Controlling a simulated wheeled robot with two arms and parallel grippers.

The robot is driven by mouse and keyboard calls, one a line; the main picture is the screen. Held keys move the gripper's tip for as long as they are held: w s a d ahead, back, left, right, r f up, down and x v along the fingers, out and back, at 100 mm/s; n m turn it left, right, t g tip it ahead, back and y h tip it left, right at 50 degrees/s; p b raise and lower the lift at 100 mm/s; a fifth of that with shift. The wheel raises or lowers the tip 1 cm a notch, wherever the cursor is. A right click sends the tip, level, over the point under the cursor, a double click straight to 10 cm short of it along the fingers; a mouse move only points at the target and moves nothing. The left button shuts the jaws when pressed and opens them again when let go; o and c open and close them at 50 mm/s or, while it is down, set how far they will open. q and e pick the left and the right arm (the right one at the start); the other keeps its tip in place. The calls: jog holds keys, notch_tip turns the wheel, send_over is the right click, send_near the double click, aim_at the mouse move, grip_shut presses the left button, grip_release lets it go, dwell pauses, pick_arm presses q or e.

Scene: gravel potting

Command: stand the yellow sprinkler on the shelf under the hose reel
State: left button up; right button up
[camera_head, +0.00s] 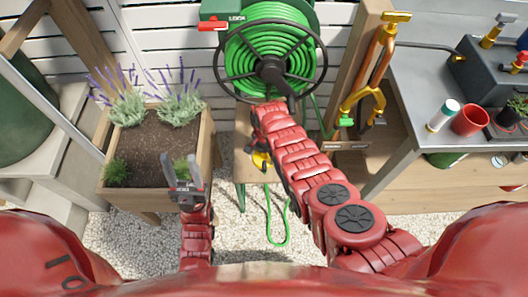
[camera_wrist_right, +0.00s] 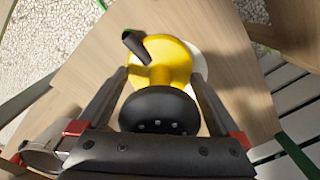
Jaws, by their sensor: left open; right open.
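The yellow sprinkler (camera_wrist_right: 176,62) stands on the wooden shelf (camera_wrist_right: 85,85), over a white round patch, in the right wrist view. It has a black spout and a black round part nearer the camera. My right gripper (camera_wrist_right: 160,75) is open, with one finger on each side of the sprinkler; contact is unclear. In the head view a bit of the sprinkler (camera_head: 261,160) shows on the shelf (camera_head: 244,143) below the green hose reel (camera_head: 268,60); my right arm hides the rest. My left gripper (camera_head: 182,162) is open and empty over the planter's front edge.
A wooden planter (camera_head: 150,198) with lavender stands left of the shelf. At right are orange-handled tools (camera_head: 375,70) and a metal bench (camera_head: 425,85) with a red pot (camera_head: 469,120) and a white-green can (camera_head: 443,115). A green hose loop (camera_head: 278,242) hangs before the shelf.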

jog(key=shift+r, duration=0.35)
notch_tip(320, 180, up, 10)
jog(key=shift+r+p, duration=0.1)
jog(key=shift+p, duration=0.95)
jog(key=shift+r, duration=0.7)
jog(key=shift+f, duration=0.1)
